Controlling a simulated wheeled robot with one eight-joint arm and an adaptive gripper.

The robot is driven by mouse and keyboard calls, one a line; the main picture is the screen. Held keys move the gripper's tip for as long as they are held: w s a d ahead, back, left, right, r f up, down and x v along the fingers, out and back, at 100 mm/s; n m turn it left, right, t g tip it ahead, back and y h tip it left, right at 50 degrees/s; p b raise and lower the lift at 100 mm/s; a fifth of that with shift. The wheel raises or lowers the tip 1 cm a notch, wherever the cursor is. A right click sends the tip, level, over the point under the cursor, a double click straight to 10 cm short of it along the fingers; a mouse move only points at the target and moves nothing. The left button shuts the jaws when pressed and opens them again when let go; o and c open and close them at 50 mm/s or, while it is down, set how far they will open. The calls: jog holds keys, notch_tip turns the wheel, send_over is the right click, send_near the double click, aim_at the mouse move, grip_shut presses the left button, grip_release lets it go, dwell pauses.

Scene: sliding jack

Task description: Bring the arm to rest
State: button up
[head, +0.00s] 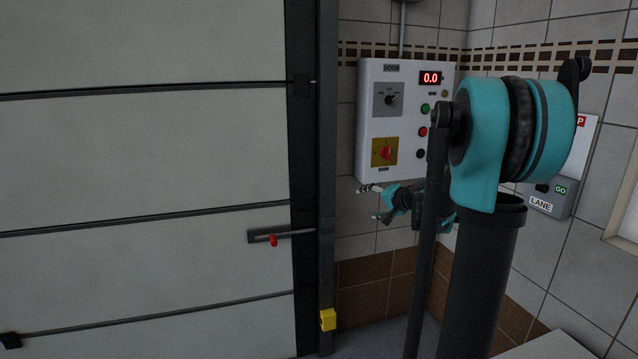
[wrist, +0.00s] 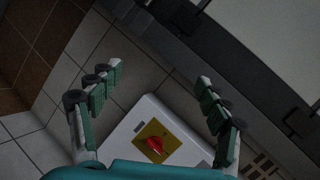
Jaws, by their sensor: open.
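My gripper (head: 366,203) shows in the head view below the white control box, small and partly hidden behind my own teal and black arm links. In the wrist view my gripper (wrist: 160,85) has its two fingers wide apart with nothing between the tips. The control box (head: 377,120) is on the tiled wall and has a red display reading 0.0, a grey selector, several round buttons and a red rotary switch (head: 385,152) on a yellow plate. In the wrist view the red switch (wrist: 152,145) lies low between the fingers, beyond the palm.
A large pale sectional door (head: 150,150) fills the left, with a slide bolt (head: 268,237) and red knob at its right edge. A yellow block (head: 328,320) is low on the dark door post (head: 328,130). A LANE box (head: 545,202) with green GO is on the right wall.

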jog(key=s+a+f+n+g+h, duration=0.1)
jog(key=s+a+f+n+g, duration=0.1)
jog(key=s+f, duration=0.65)
jog(key=s+a+f+n+g+h, duration=0.2)
jog(key=s+f+n+g, duration=0.1)
jog(key=s, duration=1)
jog(key=s+d+f+n+g+h, duration=0.1)
jog(key=s+d+f, duration=0.1)
jog(key=s+f, duration=0.2)
jog(key=s+d+f+n+g+h, duration=0.1)
jog(key=s+f, duration=0.3)
jog(key=s, duration=0.7)
jog(key=shift+s+d+f+h, duration=0.2)
jog(key=shift+d+f+h, duration=0.1)
jog(key=shift+d+h, duration=0.4)
jog(key=shift+a, duration=0.15)
